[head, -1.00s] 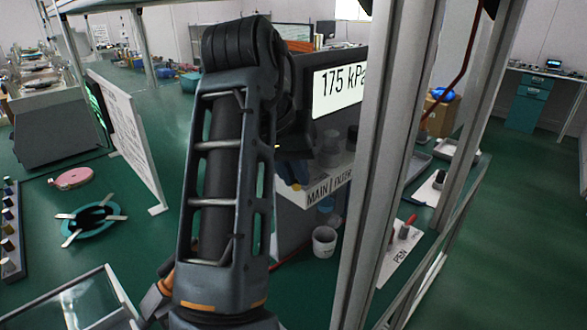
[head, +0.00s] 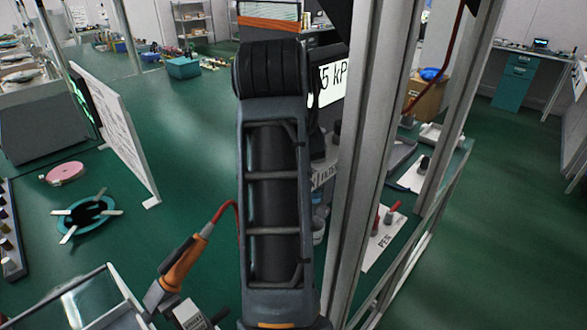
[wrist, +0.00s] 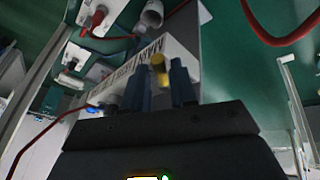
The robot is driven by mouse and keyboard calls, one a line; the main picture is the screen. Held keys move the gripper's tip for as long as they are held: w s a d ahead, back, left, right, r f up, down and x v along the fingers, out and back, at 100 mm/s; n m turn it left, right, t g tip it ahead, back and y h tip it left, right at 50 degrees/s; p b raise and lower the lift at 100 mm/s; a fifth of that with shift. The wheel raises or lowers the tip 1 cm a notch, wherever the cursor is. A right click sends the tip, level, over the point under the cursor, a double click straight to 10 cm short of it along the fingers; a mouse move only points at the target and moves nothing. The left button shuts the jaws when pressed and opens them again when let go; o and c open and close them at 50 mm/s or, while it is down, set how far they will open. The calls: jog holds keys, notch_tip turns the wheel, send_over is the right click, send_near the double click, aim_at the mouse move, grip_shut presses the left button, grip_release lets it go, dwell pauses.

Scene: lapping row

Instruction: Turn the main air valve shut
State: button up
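In the wrist view, the two blue fingers of my gripper (wrist: 160,84) stand apart on either side of a short yellow piece (wrist: 158,64), possibly the main air valve's handle. The yellow piece nearly fills the gap between them; whether they press on it I cannot tell. A pale labelled panel (wrist: 120,78) lies just beyond, its lettering seeming to include MAIN and FILTER. In the head view my arm hides my gripper, the valve and most of that panel. Behind the arm, the pressure display (head: 332,78) shows only part of its reading, "5 kP".
A metal frame post (head: 375,130) stands close to the right of my arm. An orange-handled tool (head: 184,262) with a red hose is at lower left, near a clear-walled case (head: 95,300). A white board (head: 113,130) stands at left. Green floor is open at far right.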

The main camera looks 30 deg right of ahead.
jog(key=shift+o, duration=1.1)
jog(key=s+a+r, duration=0.4)
jog(key=s+a, duration=0.5)
jog(key=s, duration=0.1)
jog(key=shift+a+r, duration=0.3)
jog(key=shift+a, duration=0.1)
jog(key=shift+s, duration=0.1)
